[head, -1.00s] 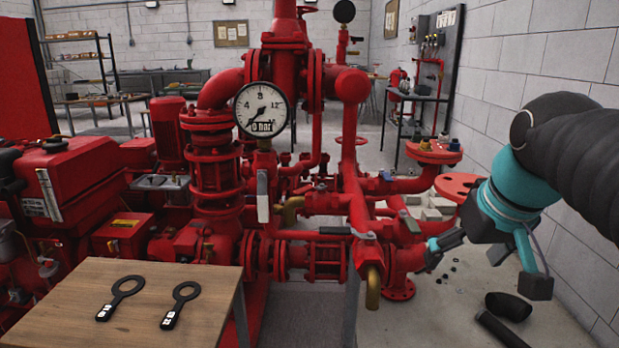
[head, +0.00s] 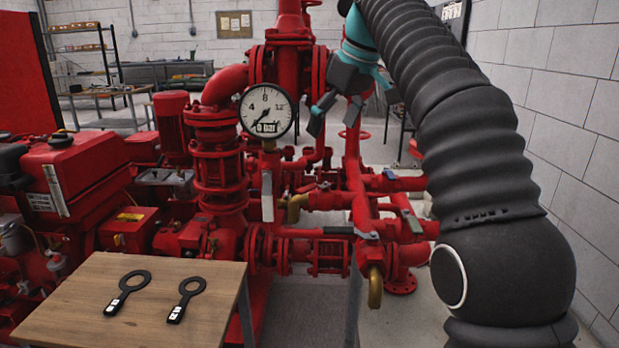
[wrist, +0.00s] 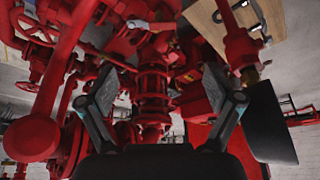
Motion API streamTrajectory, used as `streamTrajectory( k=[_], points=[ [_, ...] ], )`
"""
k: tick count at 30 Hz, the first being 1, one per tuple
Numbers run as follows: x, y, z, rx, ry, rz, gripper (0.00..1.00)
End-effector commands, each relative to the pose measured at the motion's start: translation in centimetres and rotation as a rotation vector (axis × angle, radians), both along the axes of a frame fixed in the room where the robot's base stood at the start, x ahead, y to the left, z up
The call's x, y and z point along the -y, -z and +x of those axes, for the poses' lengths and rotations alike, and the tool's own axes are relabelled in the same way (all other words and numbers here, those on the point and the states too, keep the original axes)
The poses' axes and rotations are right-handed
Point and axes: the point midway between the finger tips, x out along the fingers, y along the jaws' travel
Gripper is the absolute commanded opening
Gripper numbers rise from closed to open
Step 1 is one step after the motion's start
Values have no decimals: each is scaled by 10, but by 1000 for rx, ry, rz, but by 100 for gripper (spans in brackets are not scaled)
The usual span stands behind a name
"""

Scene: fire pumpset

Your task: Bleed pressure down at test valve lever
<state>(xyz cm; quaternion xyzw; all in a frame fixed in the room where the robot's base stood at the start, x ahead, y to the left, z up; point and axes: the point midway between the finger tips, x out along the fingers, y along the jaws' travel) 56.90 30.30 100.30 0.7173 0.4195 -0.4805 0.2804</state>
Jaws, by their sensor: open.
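Several valve levers show on the red pumpset in the head view; no label tells which is the test valve lever. A pale lever (head: 267,196) hangs down under the gauge, close to a brass elbow. A dark-handled lever (head: 340,231) lies roughly level above a brass spout (head: 375,287). A grey lever (head: 411,222) sits farther right. My gripper (head: 335,112) is raised right of the gauge, open and empty, apart from these levers. Its spread fingers also show in the wrist view (wrist: 157,88).
A wooden table (head: 200,330) at front left carries two black ring-ended tags (head: 128,292). Red pipes and a vertical column (head: 291,70) crowd the space around my gripper. A block wall (head: 575,120) bounds the right side.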

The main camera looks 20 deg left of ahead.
Motion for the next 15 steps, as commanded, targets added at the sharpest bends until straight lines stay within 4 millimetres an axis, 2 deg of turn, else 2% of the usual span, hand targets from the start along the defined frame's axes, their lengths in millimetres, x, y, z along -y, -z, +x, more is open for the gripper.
streamTrajectory(
  k=[8,11,15],
  points=[
    [-8,15,3,-1,-9,-1,91],
    [-11,26,4,0,-9,-1,91],
    [-20,54,10,0,-7,-2,91]
  ],
)
